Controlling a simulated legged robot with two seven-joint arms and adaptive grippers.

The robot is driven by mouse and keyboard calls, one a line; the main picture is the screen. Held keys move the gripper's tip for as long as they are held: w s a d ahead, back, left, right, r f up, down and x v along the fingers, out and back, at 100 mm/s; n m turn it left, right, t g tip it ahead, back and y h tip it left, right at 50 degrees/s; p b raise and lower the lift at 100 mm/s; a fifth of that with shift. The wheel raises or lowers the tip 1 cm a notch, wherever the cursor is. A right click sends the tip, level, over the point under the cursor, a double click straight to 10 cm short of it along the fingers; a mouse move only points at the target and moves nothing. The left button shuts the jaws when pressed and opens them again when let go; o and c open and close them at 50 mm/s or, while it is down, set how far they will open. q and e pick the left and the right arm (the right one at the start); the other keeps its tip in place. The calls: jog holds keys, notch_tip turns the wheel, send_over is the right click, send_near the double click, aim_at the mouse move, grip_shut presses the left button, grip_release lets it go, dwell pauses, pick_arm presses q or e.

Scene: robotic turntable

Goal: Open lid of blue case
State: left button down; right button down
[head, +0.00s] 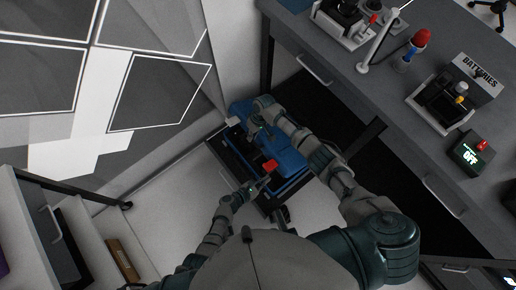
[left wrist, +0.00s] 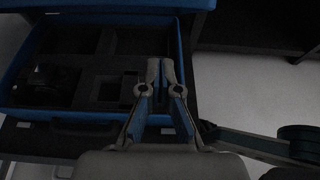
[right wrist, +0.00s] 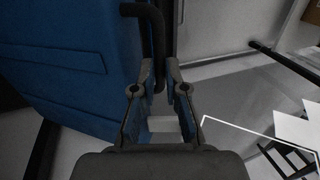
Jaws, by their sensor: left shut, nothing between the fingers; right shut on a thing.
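The blue case (head: 292,160) is below the desk in the head view, partly covered by my right arm. The left wrist view shows its dark foam interior (left wrist: 112,88) with cut-out compartments inside a blue rim (left wrist: 12,75), so the lid is at least partly raised. My left gripper (left wrist: 160,62) is shut and empty, over the case's front side. In the right wrist view, a large blue panel of the case (right wrist: 60,60) fills the left. My right gripper (right wrist: 160,68) is shut on a black curved handle (right wrist: 157,35) beside that panel.
A drawer unit (head: 50,215) is at lower left.

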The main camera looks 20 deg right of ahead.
aim_at(278, 169)
pick_arm(q)
jog(key=shift+w+d+r, duration=0.25)
jog(key=shift+d+r, duration=0.15)
jog(key=shift+d, duration=0.2)
jog(key=shift+w+d+r, duration=0.25)
jog(key=shift+d+r, duration=0.2)
jog(key=shift+d, duration=0.2)
jog(key=shift+w+d+r, duration=0.25)
jog(key=shift+d+r, duration=0.15)
jog(key=shift+d, duration=0.2)
jog(key=shift+w+d+r, duration=0.2)
jog(key=shift+d+r, duration=0.4)
jog(key=shift+r, duration=0.35)
jog(key=shift+d+r, duration=0.2)
jog(key=shift+r, duration=0.05)
pick_arm(e)
jog(key=shift+s+f, duration=0.1)
jog(key=shift+s, duration=0.05)
pick_arm(q)
jog(key=shift+w, duration=0.1)
pick_arm(e)
jog(key=c, duration=1.2)
grip_release()
pick_arm(q)
jog(key=shift+a+f, duration=0.15)
